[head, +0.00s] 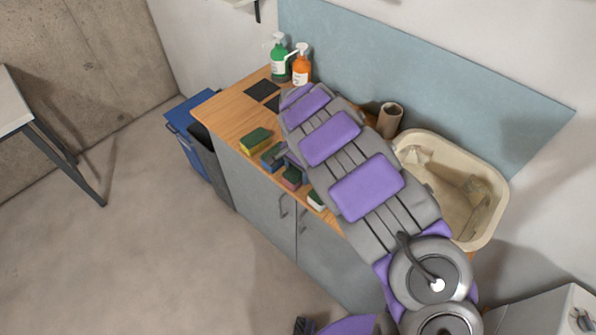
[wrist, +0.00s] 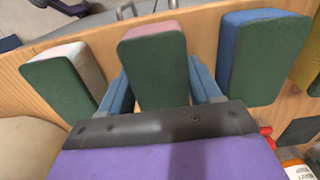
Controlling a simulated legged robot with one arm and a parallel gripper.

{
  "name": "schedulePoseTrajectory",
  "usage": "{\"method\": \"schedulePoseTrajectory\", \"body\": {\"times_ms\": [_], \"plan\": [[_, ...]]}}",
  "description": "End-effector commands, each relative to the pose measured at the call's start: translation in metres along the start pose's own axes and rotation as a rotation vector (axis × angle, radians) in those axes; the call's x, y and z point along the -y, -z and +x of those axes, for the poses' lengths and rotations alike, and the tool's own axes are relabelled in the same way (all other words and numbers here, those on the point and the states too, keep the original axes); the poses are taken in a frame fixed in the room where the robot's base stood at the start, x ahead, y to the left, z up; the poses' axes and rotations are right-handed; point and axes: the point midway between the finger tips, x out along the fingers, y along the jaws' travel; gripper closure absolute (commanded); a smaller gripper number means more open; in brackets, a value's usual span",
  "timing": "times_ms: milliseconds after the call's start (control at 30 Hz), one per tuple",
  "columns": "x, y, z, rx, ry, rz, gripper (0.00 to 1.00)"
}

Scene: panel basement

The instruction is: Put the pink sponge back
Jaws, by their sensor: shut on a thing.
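The pink sponge (head: 292,177) has a dark green scouring side and is at the front edge of the wooden counter, partly hidden by my arm in the head view. In the wrist view, the pink sponge (wrist: 152,62) is between the two blue fingers of my gripper (wrist: 158,88), green side facing the camera. My gripper is shut on it. The sponge stands in line with its neighbours; whether it touches the counter I cannot tell.
A blue sponge (wrist: 262,55) and a white sponge (wrist: 65,80) flank it closely. A yellow sponge (head: 256,141) stands farther left on the counter (head: 232,112). Green (head: 279,60) and orange (head: 300,68) bottles, a brown roll (head: 389,120) and a beige sink (head: 488,205) are behind.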

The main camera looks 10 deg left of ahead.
Motion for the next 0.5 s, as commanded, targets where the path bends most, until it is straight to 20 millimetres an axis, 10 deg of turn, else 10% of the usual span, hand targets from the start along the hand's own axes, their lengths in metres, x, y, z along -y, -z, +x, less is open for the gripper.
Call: {"method": "schedulePoseTrajectory", "body": {"times_ms": [167, 200, 500], "plan": [[-0.0013, 0.0012, 0.0007, 0.000, -0.001, 0.001, 0.61], [-0.0012, 0.0012, 0.0007, 0.000, -0.001, 0.001, 0.33], [0.0002, -0.0002, 0.0004, -0.002, -0.002, 0.000, 0.12]]}}
